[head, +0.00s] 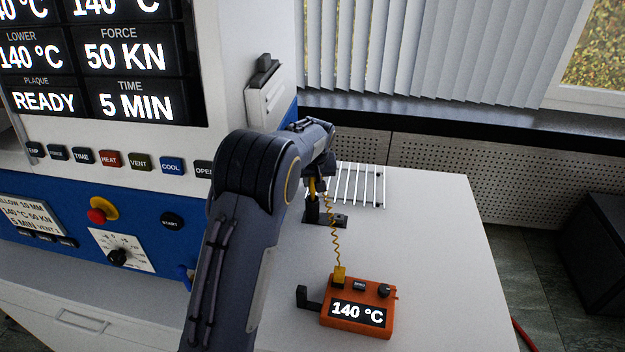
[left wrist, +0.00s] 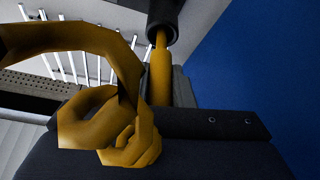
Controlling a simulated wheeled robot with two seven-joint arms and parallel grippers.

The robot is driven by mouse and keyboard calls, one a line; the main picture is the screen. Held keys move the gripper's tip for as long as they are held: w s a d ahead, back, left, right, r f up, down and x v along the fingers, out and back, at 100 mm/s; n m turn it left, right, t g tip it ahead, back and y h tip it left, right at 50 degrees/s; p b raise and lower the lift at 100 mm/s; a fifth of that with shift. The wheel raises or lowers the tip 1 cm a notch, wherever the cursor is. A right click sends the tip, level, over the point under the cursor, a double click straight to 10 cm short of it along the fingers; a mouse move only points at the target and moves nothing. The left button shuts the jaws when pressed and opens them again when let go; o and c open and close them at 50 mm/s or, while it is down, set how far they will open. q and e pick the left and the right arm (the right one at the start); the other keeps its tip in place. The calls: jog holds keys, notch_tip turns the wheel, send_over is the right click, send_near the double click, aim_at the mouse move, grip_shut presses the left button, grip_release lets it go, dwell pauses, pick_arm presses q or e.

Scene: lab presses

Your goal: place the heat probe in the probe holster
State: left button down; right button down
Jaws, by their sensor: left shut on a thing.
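The heat probe (left wrist: 159,75) is yellow with a coiled cord. In the head view only a bit of it (head: 314,187) shows below my left gripper (head: 319,172). My left gripper is shut on the probe, and its dark jaws also show in the left wrist view (left wrist: 165,105). The probe holster (head: 312,209) is a black upright tube on a flat black base on the white table. In the left wrist view the probe's narrow end meets the mouth of the holster (left wrist: 164,12); how deep it sits I cannot tell. My right gripper is not in view.
An orange meter (head: 358,307) reading 140 °C stands on the table (head: 440,250), joined to the probe by the yellow cord (head: 334,235). A white wire rack (head: 362,185) lies behind the holster. The blue and white press (head: 130,220) stands at left. The table's right side is clear.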

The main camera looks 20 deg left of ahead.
pick_arm(q)
jog(key=c, duration=1.3)
grip_release()
jog(key=shift+o, duration=0.2)
jog(key=v, duration=1.2)
jog(key=shift+d, duration=0.1)
